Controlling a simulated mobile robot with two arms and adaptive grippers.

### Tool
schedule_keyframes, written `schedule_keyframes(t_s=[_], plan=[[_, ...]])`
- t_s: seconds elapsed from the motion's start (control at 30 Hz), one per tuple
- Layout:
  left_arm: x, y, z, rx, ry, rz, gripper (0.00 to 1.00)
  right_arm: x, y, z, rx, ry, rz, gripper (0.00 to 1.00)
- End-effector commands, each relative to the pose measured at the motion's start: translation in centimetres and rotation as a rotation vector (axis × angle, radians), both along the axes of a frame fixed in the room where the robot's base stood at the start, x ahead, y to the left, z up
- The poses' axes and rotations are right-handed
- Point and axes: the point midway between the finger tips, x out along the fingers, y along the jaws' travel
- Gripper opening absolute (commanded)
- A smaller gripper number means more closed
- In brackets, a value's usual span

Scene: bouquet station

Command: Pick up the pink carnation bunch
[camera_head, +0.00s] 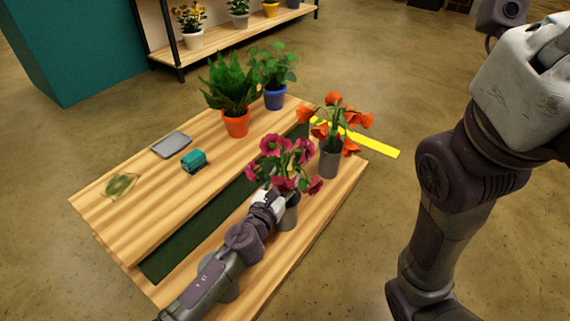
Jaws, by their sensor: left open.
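The pink carnation bunch (286,155) has dark pink blooms and green leaves. It stands in a grey pot (289,215) near the front right part of the wooden table. My left gripper (275,192) is at the bunch, just under the blooms, by the rim of the pot. Its fingers are open but partly hidden by the flowers, and I cannot tell whether they touch the stems. My right arm rises along the right side, and its gripper is not clearly in view.
Orange flowers (335,122) in a grey pot (329,161) stand just behind. A fern in an orange pot (235,124) and a plant in a blue pot (274,98) stand at the back. A teal block (194,161) and a grey tray (171,145) lie left of a dark green strip (200,235).

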Motion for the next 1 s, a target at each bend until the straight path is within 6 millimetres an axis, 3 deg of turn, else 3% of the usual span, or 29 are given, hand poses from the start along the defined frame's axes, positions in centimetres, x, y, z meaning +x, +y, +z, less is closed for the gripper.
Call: schedule_keyframes(t_s=[0.07, 0.4, 0.8, 1.0], plan=[[0.0, 0.0, 0.0, 0.0, 0.0, 0.0, 0.53, 0.0, 0.0, 0.0, 0.0, 0.0, 0.0, 0.0], [0.0, 0.0, 0.0, 0.0, 0.0, 0.001, 0.0, 0.0, 0.0, 0.0, 0.0, 0.001, 0.0, 0.0], [0.0, 0.0, 0.3, -0.001, -0.002, 0.0, 0.0, 0.0, 0.0, 0.1, -0.001, 0.001, 0.001, 0.0], [0.0, 0.0, 1.5, -0.001, -0.003, 0.0, 0.0, 0.7, -0.1, 0.4, 0.003, 0.02, 0.002, 0.0]])
